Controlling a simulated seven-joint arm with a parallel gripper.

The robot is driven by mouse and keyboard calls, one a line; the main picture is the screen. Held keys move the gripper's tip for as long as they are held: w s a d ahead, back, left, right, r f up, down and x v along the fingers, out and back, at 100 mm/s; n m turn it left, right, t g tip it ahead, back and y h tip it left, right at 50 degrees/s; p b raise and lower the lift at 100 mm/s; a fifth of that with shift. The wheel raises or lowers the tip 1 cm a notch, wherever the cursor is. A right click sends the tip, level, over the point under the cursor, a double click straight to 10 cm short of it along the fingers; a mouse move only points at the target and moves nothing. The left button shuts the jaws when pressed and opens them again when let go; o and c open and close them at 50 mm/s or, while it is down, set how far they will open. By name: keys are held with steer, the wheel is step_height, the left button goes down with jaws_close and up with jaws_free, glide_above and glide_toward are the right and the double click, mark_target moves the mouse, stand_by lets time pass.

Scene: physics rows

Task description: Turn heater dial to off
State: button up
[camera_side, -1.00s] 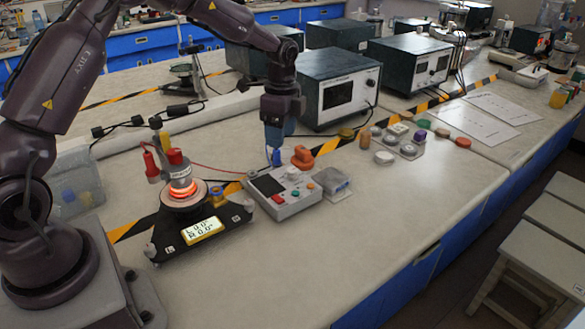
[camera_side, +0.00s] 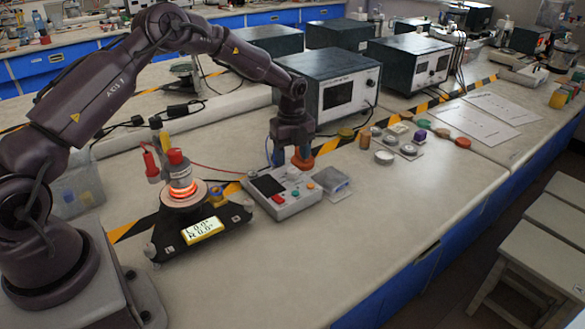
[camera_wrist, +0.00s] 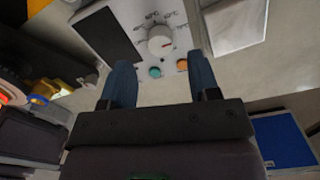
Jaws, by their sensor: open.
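The heater dial (camera_wrist: 160,40) is a round white knob with a red mark on the control box, with printed temperature marks around it. In the side view the control box (camera_side: 272,204) is pale with a dark screen, and the dial (camera_side: 293,173) shows just below my gripper (camera_side: 290,160). In the wrist view my gripper (camera_wrist: 160,72) is open and empty, its two blue fingers apart, with the dial between and beyond their tips. I cannot tell whether a finger touches it. The heater (camera_side: 182,193) glows orange-red on a black stand.
Teal (camera_wrist: 155,72) and orange (camera_wrist: 182,65) buttons sit near the dial. An orange object (camera_side: 303,160) stands behind my gripper. Lidded jars and discs lie farther right. The front bench is clear.

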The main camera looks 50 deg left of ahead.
mark_target(292, 170)
steer(key=shift+f, duration=2.25)
steer(key=shift+c, duration=0.3)
steer(key=c, duration=0.9)
